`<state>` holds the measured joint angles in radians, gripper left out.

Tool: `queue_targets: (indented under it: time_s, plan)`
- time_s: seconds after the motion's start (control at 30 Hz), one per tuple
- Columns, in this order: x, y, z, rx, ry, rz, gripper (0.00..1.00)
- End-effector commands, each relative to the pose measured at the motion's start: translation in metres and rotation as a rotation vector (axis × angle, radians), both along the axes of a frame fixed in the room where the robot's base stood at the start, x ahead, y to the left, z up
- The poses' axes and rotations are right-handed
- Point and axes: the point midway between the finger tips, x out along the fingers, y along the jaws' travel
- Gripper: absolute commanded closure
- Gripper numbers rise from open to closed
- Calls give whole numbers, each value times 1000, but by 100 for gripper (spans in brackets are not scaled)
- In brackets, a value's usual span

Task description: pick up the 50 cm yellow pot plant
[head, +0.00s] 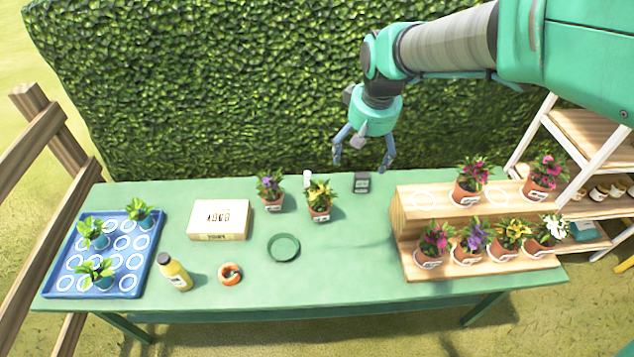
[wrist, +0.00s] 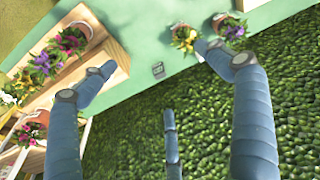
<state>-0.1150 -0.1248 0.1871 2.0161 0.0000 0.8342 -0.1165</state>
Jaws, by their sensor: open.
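A yellow-flowered plant in a terracotta pot (head: 319,201) stands upright near the middle of the green table; it also shows at the top of the wrist view (wrist: 185,38). Another yellow-flowered pot (head: 512,235) stands in the front row of the wooden stand. Both pots carry small white labels whose text I cannot read, so I cannot tell which is the 50 cm one. My gripper (head: 362,162) is open and empty, above the table's back edge near the hedge. It is right of the middle yellow plant and apart from it. Its spread fingers show in the wrist view (wrist: 155,65).
A purple-flowered pot (head: 272,192) stands close left of the middle yellow plant. A small dark box (head: 362,183) lies to its right. The wooden stand (head: 408,240) holds several pots. The front middle is clear.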

Motion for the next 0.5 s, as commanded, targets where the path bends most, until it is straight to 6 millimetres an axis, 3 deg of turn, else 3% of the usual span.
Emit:
queue_targets:
  time_s: [0.1, 0.5]
  plan:
    - [26, 10, -26, -6, 31, 24, 11]
    - [98, 47, -123, -26, 119, 105, 11]
